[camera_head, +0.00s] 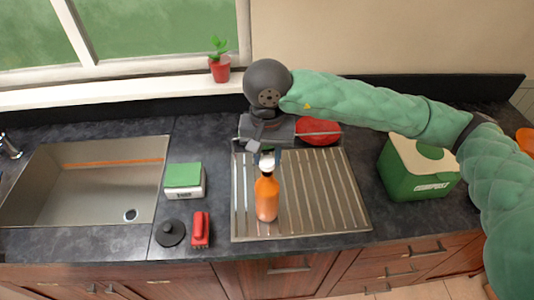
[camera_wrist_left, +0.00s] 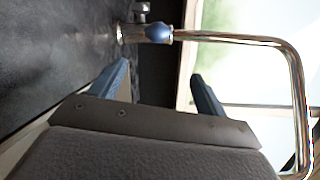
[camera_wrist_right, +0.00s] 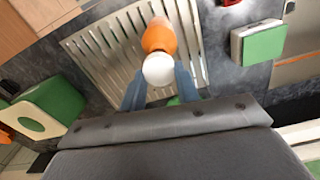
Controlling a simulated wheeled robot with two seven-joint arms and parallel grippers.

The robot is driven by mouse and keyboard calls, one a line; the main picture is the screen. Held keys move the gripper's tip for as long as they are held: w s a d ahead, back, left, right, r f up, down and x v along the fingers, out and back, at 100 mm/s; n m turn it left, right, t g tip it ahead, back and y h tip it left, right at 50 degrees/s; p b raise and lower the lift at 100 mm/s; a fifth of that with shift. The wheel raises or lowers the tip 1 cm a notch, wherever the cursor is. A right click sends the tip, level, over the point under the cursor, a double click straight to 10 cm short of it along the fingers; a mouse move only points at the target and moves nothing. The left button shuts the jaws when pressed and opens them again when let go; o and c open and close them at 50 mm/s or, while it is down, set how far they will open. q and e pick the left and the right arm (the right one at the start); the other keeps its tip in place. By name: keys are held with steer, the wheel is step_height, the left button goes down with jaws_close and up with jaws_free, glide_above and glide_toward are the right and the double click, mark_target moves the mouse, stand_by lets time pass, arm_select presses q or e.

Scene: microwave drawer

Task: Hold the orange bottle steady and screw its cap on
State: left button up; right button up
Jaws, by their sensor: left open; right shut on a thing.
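The orange bottle (camera_head: 267,198) stands upright on the ribbed metal drainboard in the head view. A white cap (camera_head: 267,161) is at its top. My right gripper (camera_head: 266,157) comes from behind and is shut on the white cap. In the right wrist view the cap (camera_wrist_right: 158,69) sits between the blue fingers (camera_wrist_right: 160,88), in line with the orange bottle (camera_wrist_right: 159,36); whether it is seated on the neck cannot be told. My left gripper (camera_wrist_left: 163,85) is open and empty in the left wrist view, facing a chrome faucet. It is out of the head view.
The drainboard (camera_head: 325,195) has free room right of the bottle. A sink (camera_head: 85,185) is further left, a green-white box (camera_head: 418,168) right. A red bowl (camera_head: 317,131) is behind.

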arm_select(q)
steer(key=w+d+r+m+g+h, duration=0.1)
steer(key=w+d+m+g+h, duration=0.35)
steer(key=d, duration=1.35)
steer(key=w+d+m+t+h, duration=0.1)
steer(key=d+m+h, duration=0.4)
steer(key=d+m, duration=0.85)
steer(key=w+d+r+m+g+h, duration=0.15)
steer(key=d+m+h, duration=0.3)
steer(key=d, duration=1.65)
steer(key=s+d+r+m+g+h, duration=0.1)
steer(key=s+d+m+g+h, duration=0.15)
steer(key=d, duration=0.55)
steer(key=s+d+m+g+h, duration=0.15)
steer(key=d+m, duration=0.25)
steer(key=d, duration=0.4)
steer(key=m+g+y, duration=0.1)
steer(key=m+g, duration=0.7)
glide_toward(264, 207)
steer(key=w+f, duration=0.1)
steer(key=f, duration=0.1)
steer(key=w+f, duration=0.2)
steer(key=shift+w+d, duration=0.1)
steer(key=shift+w, duration=0.2)
steer(key=shift+s+d+f+n+y, duration=0.2)
steer(key=shift+s+f+n+y, duration=0.1)
steer(key=shift+s+f, duration=0.05)
steer(key=shift+x, duration=4.8)
